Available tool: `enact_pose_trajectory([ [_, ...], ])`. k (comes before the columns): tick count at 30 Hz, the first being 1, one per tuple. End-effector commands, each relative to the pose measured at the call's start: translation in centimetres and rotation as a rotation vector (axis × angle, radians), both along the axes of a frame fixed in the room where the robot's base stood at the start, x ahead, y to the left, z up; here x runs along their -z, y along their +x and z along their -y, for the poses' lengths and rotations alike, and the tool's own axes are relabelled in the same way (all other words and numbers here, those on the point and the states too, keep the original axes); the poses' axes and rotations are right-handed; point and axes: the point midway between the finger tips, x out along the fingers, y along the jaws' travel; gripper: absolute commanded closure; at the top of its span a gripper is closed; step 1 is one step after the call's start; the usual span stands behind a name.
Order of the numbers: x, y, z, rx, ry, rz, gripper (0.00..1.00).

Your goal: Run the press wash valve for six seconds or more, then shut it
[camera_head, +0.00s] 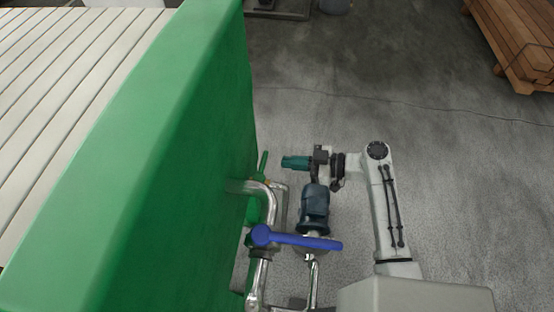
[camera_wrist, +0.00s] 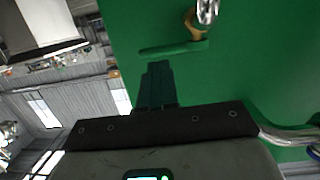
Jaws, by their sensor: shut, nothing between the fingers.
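A blue lever valve (camera_head: 300,239) sits on the chrome pipework beside the green press end, its lever pointing right. A second valve with a green lever (camera_head: 264,163) is behind it, close against the green face. This green lever (camera_wrist: 172,48) also shows in the wrist view, below a brass and chrome fitting. I cannot tell from the pictures which is the wash valve. My gripper (camera_head: 290,162) is shut and empty, pointing left at the green lever, with a small gap. In the wrist view its fingers (camera_wrist: 157,70) are together, just short of the lever.
The green press end (camera_head: 170,170) fills the left, with pale plates (camera_head: 70,60) behind it. Chrome pipes (camera_head: 262,190) stand out from its face, near my arm. A dark blue motor-like body (camera_head: 314,208) shows by my wrist. Grey floor is free to the right; timber (camera_head: 515,40) lies far right.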

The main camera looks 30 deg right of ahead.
Motion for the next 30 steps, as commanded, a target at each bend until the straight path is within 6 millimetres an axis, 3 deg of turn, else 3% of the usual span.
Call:
enact_pose_trajectory([
  [9,0.7,2.3,-2.9,-0.001,0.001,-0.001,1.00],
  [30,1.3,3.2,-3.7,-0.046,0.000,0.003,1.00],
])
